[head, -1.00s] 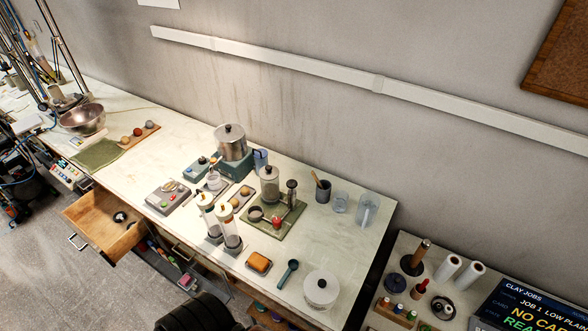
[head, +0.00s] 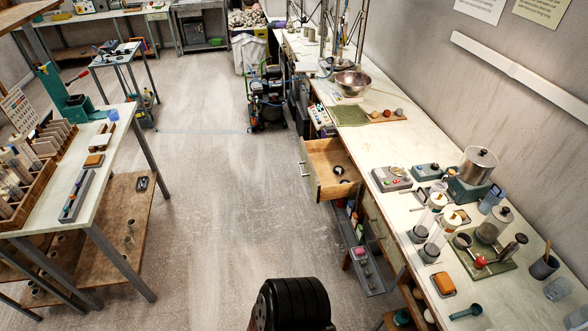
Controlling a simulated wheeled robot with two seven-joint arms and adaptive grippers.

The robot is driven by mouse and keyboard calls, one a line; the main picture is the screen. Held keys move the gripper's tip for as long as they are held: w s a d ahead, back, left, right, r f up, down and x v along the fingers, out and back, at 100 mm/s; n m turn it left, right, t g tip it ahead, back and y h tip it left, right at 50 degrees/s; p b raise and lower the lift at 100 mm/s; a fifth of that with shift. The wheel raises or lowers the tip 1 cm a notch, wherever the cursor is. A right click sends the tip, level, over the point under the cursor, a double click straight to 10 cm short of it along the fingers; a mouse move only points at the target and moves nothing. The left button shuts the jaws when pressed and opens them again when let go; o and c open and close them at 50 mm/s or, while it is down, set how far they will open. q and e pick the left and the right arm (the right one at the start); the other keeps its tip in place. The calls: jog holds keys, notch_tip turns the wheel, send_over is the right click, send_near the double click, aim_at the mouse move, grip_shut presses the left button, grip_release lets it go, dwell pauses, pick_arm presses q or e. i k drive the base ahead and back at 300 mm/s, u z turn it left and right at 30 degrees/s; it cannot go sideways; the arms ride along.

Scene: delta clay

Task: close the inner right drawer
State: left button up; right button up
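A wooden drawer (head: 326,187) under the long bench is pulled out, with a small dark ring-shaped item inside. Its front has a metal handle and faces the aisle. A narrow grey tray or drawer (head: 374,287), set lower and nearer, also sticks out and holds several small coloured items. A pale front panel with a handle (head: 384,237) stands beside it under the bench edge. I cannot tell for certain which of these is the inner right drawer. Neither of my grippers shows in the head view.
The long bench (head: 398,140) carries a steel bowl (head: 351,83), a pot (head: 478,165) and several jars. A second table (head: 62,200) with wooden racks stands at left. The floor (head: 225,210) between them is largely clear. A compressor (head: 267,100) stands beyond.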

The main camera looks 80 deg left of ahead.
aim_at(318, 157)
jog(key=u, duration=2.75)
jog(key=i, duration=0.5)
jog(key=z, duration=0.05)
